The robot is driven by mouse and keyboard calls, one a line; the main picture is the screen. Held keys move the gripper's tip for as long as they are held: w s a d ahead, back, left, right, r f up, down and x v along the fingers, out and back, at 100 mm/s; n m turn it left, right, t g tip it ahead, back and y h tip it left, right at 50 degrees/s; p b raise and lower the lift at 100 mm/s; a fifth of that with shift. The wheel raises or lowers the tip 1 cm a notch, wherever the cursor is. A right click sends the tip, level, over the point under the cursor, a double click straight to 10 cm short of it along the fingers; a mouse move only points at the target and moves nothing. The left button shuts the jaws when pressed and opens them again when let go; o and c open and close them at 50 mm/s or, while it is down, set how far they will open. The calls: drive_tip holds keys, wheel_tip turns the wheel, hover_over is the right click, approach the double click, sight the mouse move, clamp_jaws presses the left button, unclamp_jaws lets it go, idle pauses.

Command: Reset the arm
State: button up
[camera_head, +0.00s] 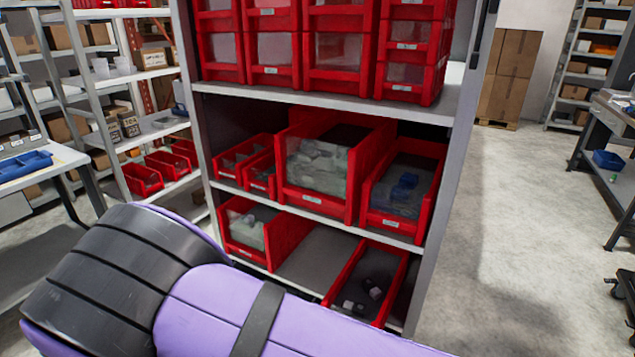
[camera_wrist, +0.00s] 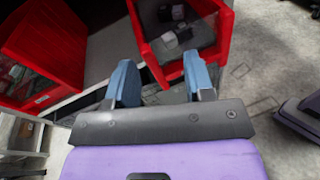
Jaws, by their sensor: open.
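My gripper (camera_wrist: 161,80) shows in the wrist view with its two blue fingers spread apart and nothing between them. It is in front of the lower shelf, by the front of a red bin (camera_wrist: 184,62) that holds a few dark and pale small items. What seems to be the same bin (camera_head: 369,285) shows in the head view at the bottom right of the rack. My purple and black arm crosses the lower left of the head view. The gripper itself is out of sight there.
The grey rack (camera_head: 429,115) holds red bins on several shelves. A larger red bin (camera_head: 322,168) with pale packets is on the middle shelf. Another red bin (camera_wrist: 45,50) is left of the gripper. Floor at the right (camera_head: 510,200) is clear; a workbench (camera_head: 602,142) stands beyond.

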drive_tip(key=w+d+r+m+g+y, duration=0.1)
drive_tip(key=d+r+m+g+y, duration=0.1)
drive_tip(key=d+r+m+g, duration=0.65)
drive_tip(key=w+d+r+m+g+y, duration=0.1)
drive_tip(key=d+r+m+g+y, duration=0.15)
drive_tip(key=d+r+m, duration=1.1)
drive_tip(key=s+d+r+m+t+y, duration=0.2)
drive_tip(key=s+d+r, duration=0.3)
drive_tip(key=s+r, duration=0.3)
drive_tip(key=s+d+r+m+t+y, duration=0.2)
drive_tip(key=s+d+r+y, duration=0.2)
drive_tip(key=s+r, duration=0.5)
wheel_tip(320, 180, up, 3)
drive_tip(key=shift+d+r, duration=0.1)
drive_tip(key=shift+d, duration=0.5)
